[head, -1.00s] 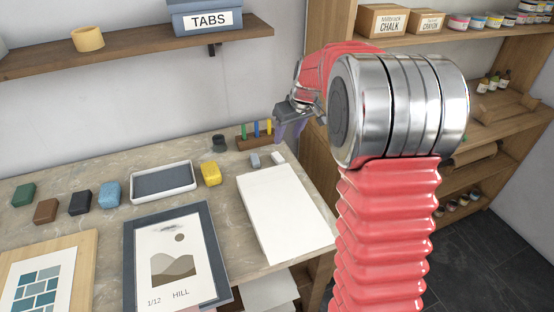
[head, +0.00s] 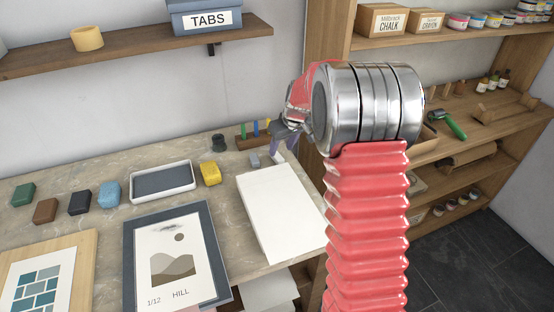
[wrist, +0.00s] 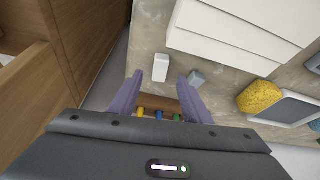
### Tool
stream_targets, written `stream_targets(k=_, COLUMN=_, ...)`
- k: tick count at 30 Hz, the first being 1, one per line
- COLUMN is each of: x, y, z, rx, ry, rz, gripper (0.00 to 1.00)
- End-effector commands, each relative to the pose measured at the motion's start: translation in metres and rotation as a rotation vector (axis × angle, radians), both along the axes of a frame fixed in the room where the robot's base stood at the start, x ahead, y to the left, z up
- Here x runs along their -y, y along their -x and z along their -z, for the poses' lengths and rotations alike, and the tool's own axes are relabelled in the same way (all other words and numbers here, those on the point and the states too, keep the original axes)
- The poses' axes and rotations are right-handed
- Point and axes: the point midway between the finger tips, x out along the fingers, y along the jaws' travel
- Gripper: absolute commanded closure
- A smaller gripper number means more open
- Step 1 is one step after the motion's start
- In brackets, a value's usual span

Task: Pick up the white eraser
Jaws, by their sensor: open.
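In the head view my gripper (head: 283,144) is above the back right of the bench, near the eraser. The height gap cannot be told exactly.
A grey eraser-like block (wrist: 196,77) lies beside the right finger. The white paper stack (head: 285,215) is in front. A wooden rack (head: 250,143) with coloured sticks stands behind. A yellow sponge (head: 210,173) and a tray (head: 162,197) are to the left. Wooden shelving (head: 330,40) rises at right.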

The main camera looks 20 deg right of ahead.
Motion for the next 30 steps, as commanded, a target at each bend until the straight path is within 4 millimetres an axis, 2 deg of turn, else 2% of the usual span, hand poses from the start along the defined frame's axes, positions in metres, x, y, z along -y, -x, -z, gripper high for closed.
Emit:
stream_targets(k=13, x=0.000, y=-0.002, z=0.006, rx=0.000, ry=0.000, rz=0.000, gripper=0.56)
stream_targets(k=24, x=-0.003, y=-0.020, z=0.043, rx=-0.002, ry=-0.001, rz=0.000, gripper=0.56)
stream_targets(k=30, x=-0.003, y=-0.023, z=0.050, rx=0.000, ry=0.001, rz=0.000, gripper=0.56)
